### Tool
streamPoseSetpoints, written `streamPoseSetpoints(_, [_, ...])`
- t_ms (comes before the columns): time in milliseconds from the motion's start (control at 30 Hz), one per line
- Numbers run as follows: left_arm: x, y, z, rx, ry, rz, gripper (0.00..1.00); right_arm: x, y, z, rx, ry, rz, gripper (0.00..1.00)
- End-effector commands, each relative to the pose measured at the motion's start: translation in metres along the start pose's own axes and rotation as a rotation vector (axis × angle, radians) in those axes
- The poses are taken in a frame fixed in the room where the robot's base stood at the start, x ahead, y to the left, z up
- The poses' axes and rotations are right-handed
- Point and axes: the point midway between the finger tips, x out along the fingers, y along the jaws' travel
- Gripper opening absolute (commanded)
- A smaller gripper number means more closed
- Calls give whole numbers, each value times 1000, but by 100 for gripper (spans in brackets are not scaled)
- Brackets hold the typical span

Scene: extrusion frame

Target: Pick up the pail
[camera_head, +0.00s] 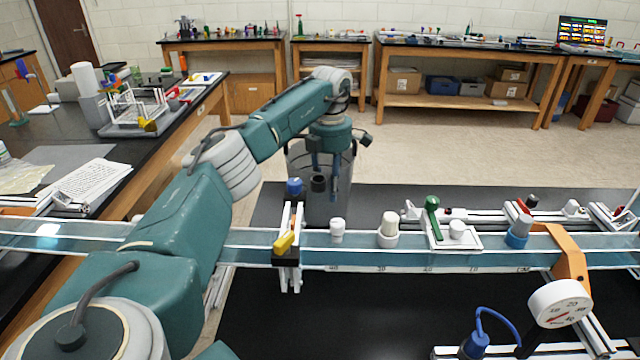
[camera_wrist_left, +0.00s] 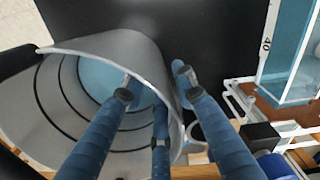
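The pail (camera_head: 318,208) is a grey, open-topped container behind the long glass-like channel in the head view. My left gripper (camera_head: 325,180) points down at it and hides part of its rim. In the left wrist view the pail (camera_wrist_left: 35,112) fills the left side, with dark rings inside and a pale blue bottom. The blue fingers of my left gripper (camera_wrist_left: 158,88) are spread apart across its rim. Two fingers lie over the inside, and one lies outside the wall. A gap shows between the fingertips and the wall. My right gripper is out of view.
The long clear channel (camera_head: 360,250) crosses in front of the pail and carries several small fittings. A yellow-handled clamp (camera_head: 285,243) stands on it near the pail. A side bench (camera_head: 150,150) with racks and papers is at left. Open floor lies behind.

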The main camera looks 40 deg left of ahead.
Motion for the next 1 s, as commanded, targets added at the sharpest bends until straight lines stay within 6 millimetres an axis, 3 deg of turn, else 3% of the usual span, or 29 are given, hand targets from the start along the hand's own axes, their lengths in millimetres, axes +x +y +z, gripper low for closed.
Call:
streamPoseSetpoints(133, [20,0,2,1,6,-4,28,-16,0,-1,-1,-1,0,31])
streamPoseSetpoints(300, [42,1,2,0,3,-2,28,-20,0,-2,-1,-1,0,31])
streamPoseSetpoints(567, [47,1,3,0,1,0,28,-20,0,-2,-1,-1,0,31])
streamPoseSetpoints(600, [47,1,3,0,1,0,26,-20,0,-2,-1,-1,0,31])
streamPoseSetpoints(733, [47,1,3,0,1,0,0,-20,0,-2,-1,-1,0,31])
streamPoseSetpoints(1000, [48,0,3,1,2,-4,0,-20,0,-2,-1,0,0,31])
